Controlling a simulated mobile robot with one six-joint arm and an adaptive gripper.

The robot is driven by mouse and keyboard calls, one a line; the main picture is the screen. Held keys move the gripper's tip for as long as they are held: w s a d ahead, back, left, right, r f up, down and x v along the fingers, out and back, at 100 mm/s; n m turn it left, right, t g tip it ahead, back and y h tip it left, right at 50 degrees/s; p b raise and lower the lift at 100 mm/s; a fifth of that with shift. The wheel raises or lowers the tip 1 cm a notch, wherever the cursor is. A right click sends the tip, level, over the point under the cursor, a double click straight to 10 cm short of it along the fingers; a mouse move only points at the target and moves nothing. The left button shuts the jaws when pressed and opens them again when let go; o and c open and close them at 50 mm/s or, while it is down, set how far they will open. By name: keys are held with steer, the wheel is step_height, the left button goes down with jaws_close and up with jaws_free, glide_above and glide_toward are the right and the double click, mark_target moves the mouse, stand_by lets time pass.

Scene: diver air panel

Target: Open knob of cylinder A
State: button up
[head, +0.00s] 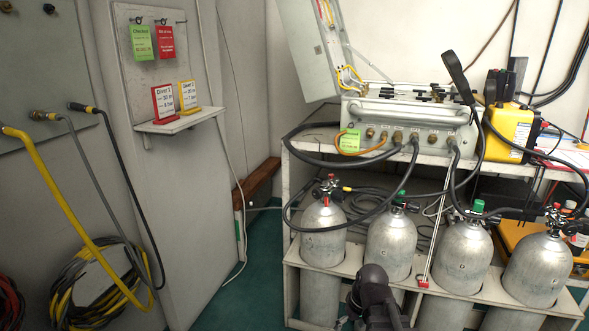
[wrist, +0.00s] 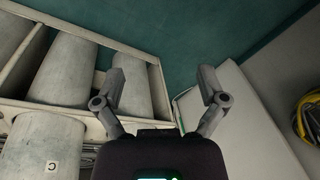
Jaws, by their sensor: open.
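Several grey gas cylinders stand in a rack in the head view. The leftmost cylinder (head: 322,240) has a red knob (head: 331,178) on its valve. The second (head: 392,243) and third (head: 462,255) have green-topped valves, and the rightmost (head: 537,268) has a red one. Their letters are too small to read surely, so I cannot tell which is A. In the wrist view a cylinder marked C (wrist: 48,140) is at lower left. My gripper (wrist: 161,76) is open and empty, its fingers apart above the floor beside the rack, touching no knob.
The white rack (head: 350,268) holds the cylinders, with black hoses (head: 300,180) looping above them. A grey control panel (head: 410,120) and a yellow case (head: 510,130) stand on the shelf. Coiled hoses (head: 90,285) hang at left. Green floor (head: 258,270) is clear left of the rack.

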steer(key=s+d+r+m+h+p, duration=0.1)
steer(key=r+p, duration=1.8)
steer(key=s+d+r+m+h+p, duration=0.1)
steer(key=s+r+m+p, duration=0.1)
steer(key=r+p, duration=1.7)
steer(key=shift+m+g, duration=0.3)
